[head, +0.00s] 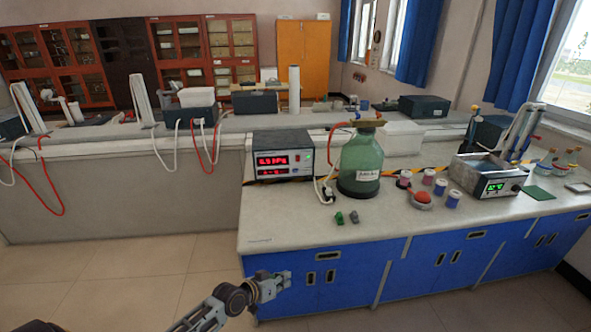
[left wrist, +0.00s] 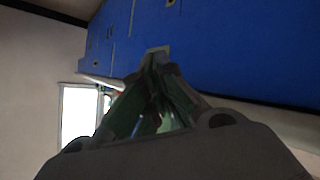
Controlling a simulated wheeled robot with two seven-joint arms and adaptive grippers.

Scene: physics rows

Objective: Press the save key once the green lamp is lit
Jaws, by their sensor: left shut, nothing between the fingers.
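A white and grey instrument (head: 283,155) with red lit digits stands on the bench top. A small green spot shows at the right of its front panel, but I cannot tell for sure whether it is a lit lamp. The save key is too small to make out. My left gripper (head: 284,281) is below the bench top, in front of the blue cabinet doors and well apart from the instrument. In the left wrist view, its fingers (left wrist: 157,56) are together and empty, with blue cabinet fronts beyond. My right gripper is not in view.
Several small jars (head: 428,177) and a bath with a green display (head: 487,175) stand farther right. The bench's front left top (head: 285,222) is clear.

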